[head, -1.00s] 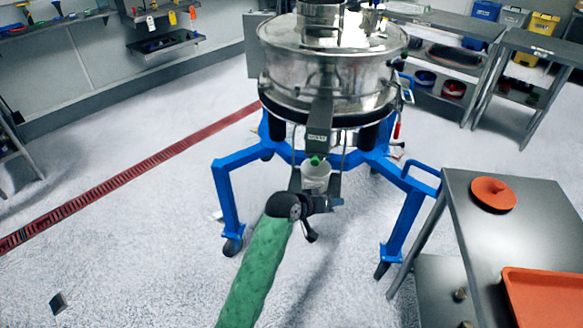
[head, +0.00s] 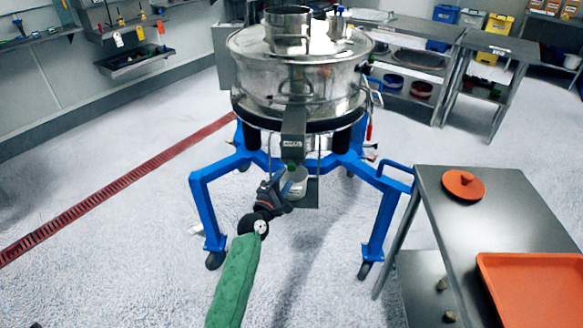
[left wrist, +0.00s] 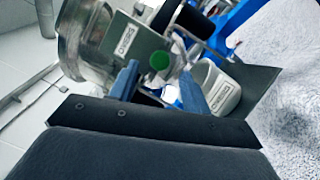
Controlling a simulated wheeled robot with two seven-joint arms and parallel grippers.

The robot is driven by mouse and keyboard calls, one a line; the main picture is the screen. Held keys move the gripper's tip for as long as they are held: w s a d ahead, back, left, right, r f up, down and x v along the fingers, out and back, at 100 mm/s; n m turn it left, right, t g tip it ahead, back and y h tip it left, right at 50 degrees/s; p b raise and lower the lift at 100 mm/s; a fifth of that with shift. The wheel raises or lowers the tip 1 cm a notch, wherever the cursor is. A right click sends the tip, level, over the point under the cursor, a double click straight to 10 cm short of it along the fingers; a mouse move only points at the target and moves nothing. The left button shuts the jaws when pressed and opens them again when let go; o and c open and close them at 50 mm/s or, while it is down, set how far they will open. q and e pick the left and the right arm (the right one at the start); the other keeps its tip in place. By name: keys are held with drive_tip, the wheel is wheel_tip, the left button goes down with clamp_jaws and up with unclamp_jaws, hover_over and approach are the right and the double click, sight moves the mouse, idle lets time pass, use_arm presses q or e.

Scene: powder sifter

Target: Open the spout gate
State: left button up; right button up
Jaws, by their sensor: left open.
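The steel sifter (head: 300,80) stands on a blue wheeled frame, with a grey spout (head: 293,130) at its front. A green knob (left wrist: 159,61) shows at the spout's lower end in the left wrist view. It is small in the head view (head: 292,166). A white container (head: 296,183) sits below the spout. My left gripper (head: 278,180) is open beside the container, just below and left of the knob. In the left wrist view its blue fingers (left wrist: 160,72) stand either side of the knob in the picture; no contact is visible. My right gripper is out of view.
A steel table (head: 490,215) at the right holds an orange lid (head: 463,185) and an orange tray (head: 530,290). The blue frame legs (head: 207,215) flank the spout area. The floor at left is open, with a red drain strip (head: 110,190).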

sight(291, 169)
use_arm(q)
drive_tip(key=shift+x, duration=3.1)
